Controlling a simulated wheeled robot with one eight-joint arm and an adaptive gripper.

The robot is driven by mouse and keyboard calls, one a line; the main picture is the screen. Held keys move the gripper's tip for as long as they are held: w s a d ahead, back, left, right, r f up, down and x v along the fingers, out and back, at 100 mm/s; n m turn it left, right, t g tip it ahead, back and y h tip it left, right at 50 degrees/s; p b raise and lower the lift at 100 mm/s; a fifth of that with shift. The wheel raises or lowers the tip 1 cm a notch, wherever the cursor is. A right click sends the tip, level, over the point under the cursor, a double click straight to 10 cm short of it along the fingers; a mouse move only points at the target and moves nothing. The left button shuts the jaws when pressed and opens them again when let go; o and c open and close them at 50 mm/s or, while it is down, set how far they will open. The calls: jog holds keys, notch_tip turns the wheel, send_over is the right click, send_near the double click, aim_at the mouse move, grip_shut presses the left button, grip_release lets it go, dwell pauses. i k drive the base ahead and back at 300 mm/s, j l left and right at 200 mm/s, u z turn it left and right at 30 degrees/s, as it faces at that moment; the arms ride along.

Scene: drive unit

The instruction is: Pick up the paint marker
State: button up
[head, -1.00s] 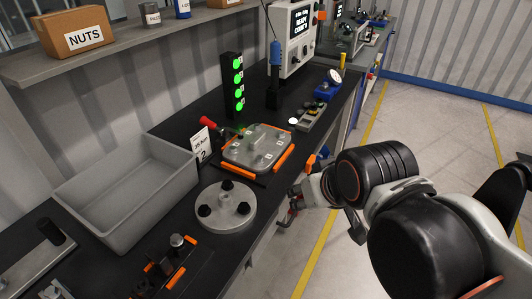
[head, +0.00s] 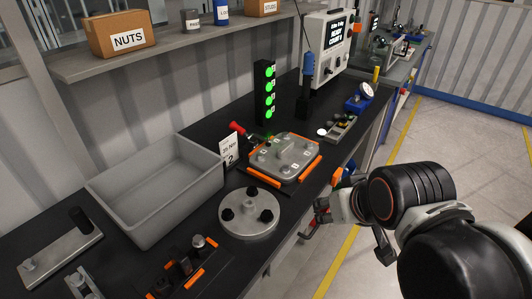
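I cannot make out a paint marker for certain. A small yellow upright stick (head: 376,74) stands at the far end of the bench, behind a round gauge, and is too small to identify. My gripper (head: 311,222) is beside the bench's right edge, pointing left toward the bench, near the round grey flange and well short of the yellow stick. Its fingers are small and partly hidden by my wrist, so I cannot tell whether they are open. I see nothing held.
On the bench (head: 115,262) are an empty grey bin (head: 150,215), a flange (head: 249,224), a cover plate with orange edges (head: 285,158), a green-lit tower (head: 265,92), a blue-handled tool (head: 307,70) and a gauge (head: 366,91). The floor on the right is clear.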

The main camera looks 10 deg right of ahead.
aim_at(377, 69)
jog(key=i+l+z, duration=0.15)
jog(key=l, duration=0.25)
jog(key=i+l+z, duration=0.1)
jog(key=l, duration=0.3)
jog(key=i+l+z, duration=0.15)
jog(key=l, duration=0.25)
jog(key=i+l+z, duration=0.1)
jog(key=l, duration=0.3)
jog(key=u, duration=1.4)
jog(key=z, duration=1.4)
jog(key=i, duration=0.05)
